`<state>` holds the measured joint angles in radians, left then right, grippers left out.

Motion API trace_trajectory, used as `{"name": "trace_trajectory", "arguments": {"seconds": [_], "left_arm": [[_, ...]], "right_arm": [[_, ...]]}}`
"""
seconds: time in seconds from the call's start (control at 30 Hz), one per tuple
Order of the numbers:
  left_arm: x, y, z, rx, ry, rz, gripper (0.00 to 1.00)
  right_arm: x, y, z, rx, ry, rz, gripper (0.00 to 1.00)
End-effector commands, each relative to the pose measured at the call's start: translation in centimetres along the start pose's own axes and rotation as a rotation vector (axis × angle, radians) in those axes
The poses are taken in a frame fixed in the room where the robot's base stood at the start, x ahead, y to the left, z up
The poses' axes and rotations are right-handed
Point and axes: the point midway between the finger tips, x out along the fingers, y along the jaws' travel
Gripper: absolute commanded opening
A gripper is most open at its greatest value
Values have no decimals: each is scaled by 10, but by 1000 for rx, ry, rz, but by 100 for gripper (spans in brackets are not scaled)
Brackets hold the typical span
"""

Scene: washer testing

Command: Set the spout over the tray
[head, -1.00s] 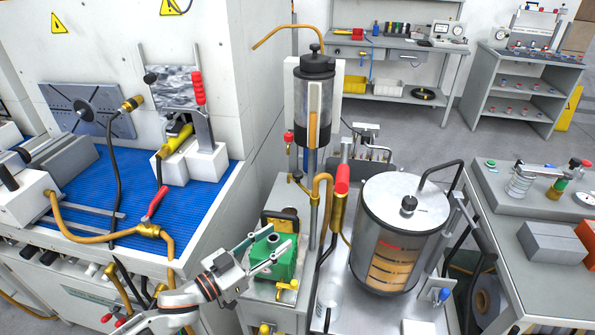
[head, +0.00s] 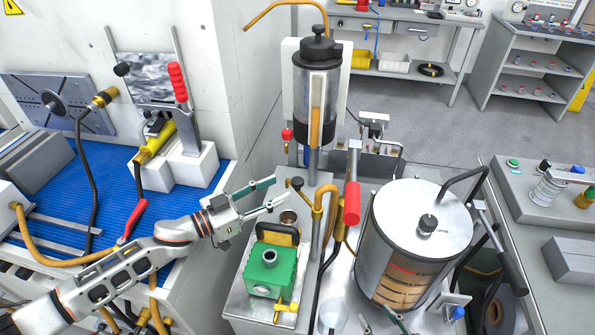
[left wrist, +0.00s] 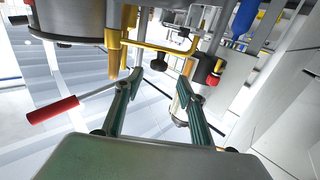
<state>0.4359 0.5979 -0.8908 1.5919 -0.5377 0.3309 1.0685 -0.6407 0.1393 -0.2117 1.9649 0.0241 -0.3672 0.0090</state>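The likely spout, a hooked orange-brown pipe (head: 327,189), stands behind the green pump, with a dark round knob (head: 297,183) beside it. In the left wrist view the yellow-brown pipe (left wrist: 114,55) hangs down and the dark knob (left wrist: 160,66) lies just beyond my fingertips. My left gripper (head: 281,191) is open and empty, its fingers pointing toward the knob; the left wrist view shows its fingers spread (left wrist: 158,84). No touch is clear. My right gripper (head: 380,319) shows only as spread fingertips at the bottom edge. I cannot pick out the tray with certainty.
The green pump (head: 271,267) sits below my left gripper, with a small cup (head: 289,217) behind it. A red-handled lever (head: 351,203) and a large metal drum (head: 412,250) stand to the right. A tall clear cylinder (head: 316,95) rises behind the pipe.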

Motion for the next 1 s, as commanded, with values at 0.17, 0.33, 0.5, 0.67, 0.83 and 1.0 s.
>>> {"name": "trace_trajectory", "arguments": {"seconds": [0.17,0.33,0.5,0.67,0.83,1.0], "left_arm": [[23,1,-2,0,3,1,40],[50,0,-1,0,2,0,40],[68,0,-1,1,1,0,40],[75,0,0,1,0,0,40],[75,0,0,1,0,0,40],[75,0,0,1,0,0,11]], "right_arm": [[-4,-4,10,2,-19,-5,40],[-4,-4,13,2,-25,-6,40],[-2,-3,10,1,-18,-5,40],[-2,-2,6,1,-10,-3,40],[-2,-2,3,1,-5,-3,40],[-2,-2,3,1,-5,-3,40]]}}
